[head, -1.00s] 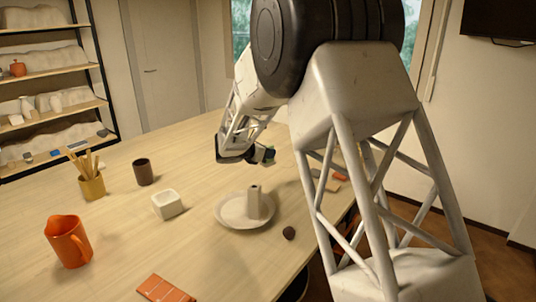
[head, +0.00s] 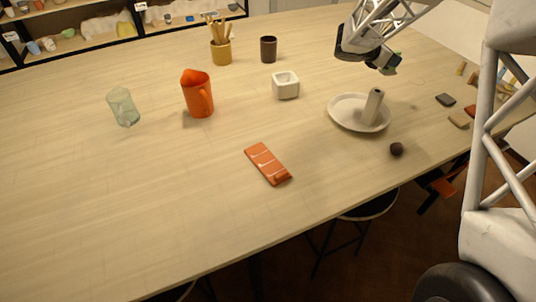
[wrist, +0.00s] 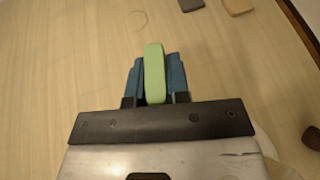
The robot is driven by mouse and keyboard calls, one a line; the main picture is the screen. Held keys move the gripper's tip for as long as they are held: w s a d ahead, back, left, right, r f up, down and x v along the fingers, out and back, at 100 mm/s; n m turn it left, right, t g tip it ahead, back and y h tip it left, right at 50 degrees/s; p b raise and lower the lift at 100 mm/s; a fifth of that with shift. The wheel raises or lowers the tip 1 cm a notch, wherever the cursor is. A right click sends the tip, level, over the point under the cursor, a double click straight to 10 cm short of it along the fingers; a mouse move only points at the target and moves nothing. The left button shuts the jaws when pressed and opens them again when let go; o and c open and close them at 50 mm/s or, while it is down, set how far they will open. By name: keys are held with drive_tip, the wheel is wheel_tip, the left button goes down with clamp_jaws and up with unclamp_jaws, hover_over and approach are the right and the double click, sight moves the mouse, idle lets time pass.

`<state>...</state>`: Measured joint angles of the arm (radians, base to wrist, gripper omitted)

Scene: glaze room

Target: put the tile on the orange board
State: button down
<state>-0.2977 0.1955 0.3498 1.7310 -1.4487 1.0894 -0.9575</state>
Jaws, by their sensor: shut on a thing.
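The tile is a green piece (wrist: 154,72) standing on edge between the blue fingertips of my gripper (wrist: 155,80) in the wrist view. My gripper is shut on it. In the head view my gripper (head: 385,64) is at the top right, above the table behind the white plate; the tile is mostly hidden there. The orange board (head: 266,163) lies flat near the table's front middle, with pale lines across it and a raised piece at its near end. My gripper is well apart from it, farther back and to the right.
A white square bowl (head: 285,88), orange jug (head: 198,97) and glass (head: 123,107) stand left. Several small tiles lie right. Table around the board is clear.

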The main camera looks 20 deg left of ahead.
drive_tip(key=s+a+r+n+t+y, duration=0.1)
drive_tip(key=s+a+n+y, duration=0.1)
drive_tip(key=s+a, duration=0.55)
drive_tip(key=s+a+r+n+t+y, duration=0.15)
drive_tip(key=s+a, duration=0.25)
drive_tip(key=s, duration=0.7)
drive_tip(key=s+a+r+n+t+y, duration=0.1)
drive_tip(key=s+a+n+t, duration=0.1)
drive_tip(key=s+a, duration=0.5)
drive_tip(key=s+f+n+y, duration=0.2)
drive_tip(key=s+f+y, duration=0.1)
drive_tip(key=s, duration=1.1)
drive_tip(key=s+d+f+n+t+y, duration=0.1)
drive_tip(key=s+f+n+y, duration=0.2)
drive_tip(key=s, duration=1.1)
drive_tip(key=shift+s+d+f+y, duration=0.15)
drive_tip(key=shift+s+f+y, duration=0.2)
drive_tip(key=shift+f, duration=0.9)
drive_tip(key=shift+n, duration=0.25)
drive_tip(key=shift+w, duration=0.1)
drive_tip(key=w+a, duration=0.3)
drive_tip(key=w, duration=0.1)
drive_tip(key=w+a+f, duration=0.1)
drive_tip(key=w+a, duration=0.6)
drive_tip(key=w, duration=0.1)
drive_tip(key=shift+w+a+f, duration=0.1)
drive_tip(key=shift+a+f, duration=0.05)
drive_tip(key=shift+f, duration=0.1)
